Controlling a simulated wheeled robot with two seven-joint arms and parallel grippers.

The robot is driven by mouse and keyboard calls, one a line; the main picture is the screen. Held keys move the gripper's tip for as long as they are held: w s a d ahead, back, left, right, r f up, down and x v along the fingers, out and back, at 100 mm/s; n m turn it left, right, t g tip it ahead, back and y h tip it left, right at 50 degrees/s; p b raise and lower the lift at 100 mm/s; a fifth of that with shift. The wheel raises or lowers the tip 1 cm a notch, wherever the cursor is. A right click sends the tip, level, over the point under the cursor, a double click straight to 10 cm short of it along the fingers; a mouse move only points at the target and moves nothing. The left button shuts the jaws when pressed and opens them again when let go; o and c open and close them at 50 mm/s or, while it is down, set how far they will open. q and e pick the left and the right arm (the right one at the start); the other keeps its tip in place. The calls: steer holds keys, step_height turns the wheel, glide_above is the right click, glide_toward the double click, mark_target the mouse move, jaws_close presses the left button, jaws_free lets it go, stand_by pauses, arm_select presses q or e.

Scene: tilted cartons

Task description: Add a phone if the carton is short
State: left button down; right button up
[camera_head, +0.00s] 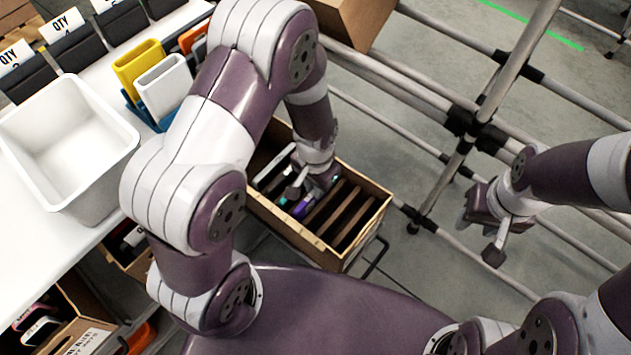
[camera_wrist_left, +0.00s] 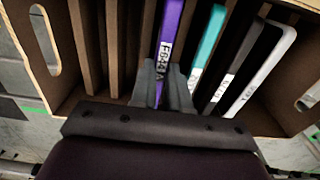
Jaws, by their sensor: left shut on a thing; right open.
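The open brown carton (camera_head: 366,224) sits below my left arm, with upright dividers inside. In the left wrist view, a purple phone (camera_wrist_left: 171,35), a teal phone (camera_wrist_left: 208,45), a dark grey phone (camera_wrist_left: 238,62) and a white phone (camera_wrist_left: 262,65) stand in slots of the carton (camera_wrist_left: 62,45). The slots left of the purple phone look empty. My left gripper (camera_head: 302,190) reaches down into the carton; in the wrist view its fingers (camera_wrist_left: 162,88) are shut on the purple phone. My right gripper (camera_head: 478,236) is open and empty, right of the carton.
A white table (camera_head: 62,262) at left bears a white bin (camera_head: 112,165), a blue rack with yellow (camera_head: 138,62) and white (camera_head: 165,88) cases, and dark holders with QTY cards (camera_head: 65,25). More cartons (camera_head: 75,325) stand lower left. Metal rails (camera_head: 400,80) run behind the carton.

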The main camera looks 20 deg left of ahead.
arm_select(q)
steer(key=shift+f, duration=0.25)
stand_by(1.1)
steer(key=c, duration=1)
jaws_free()
steer(key=shift+c, duration=0.2)
step_height(320, 180, up, 13)
steer(key=p, duration=0.5)
steer(key=shift+f, duration=0.2)
step_height(320, 180, up, 7)
steer(key=p, duration=0.7)
steer(key=shift+p, duration=0.3)
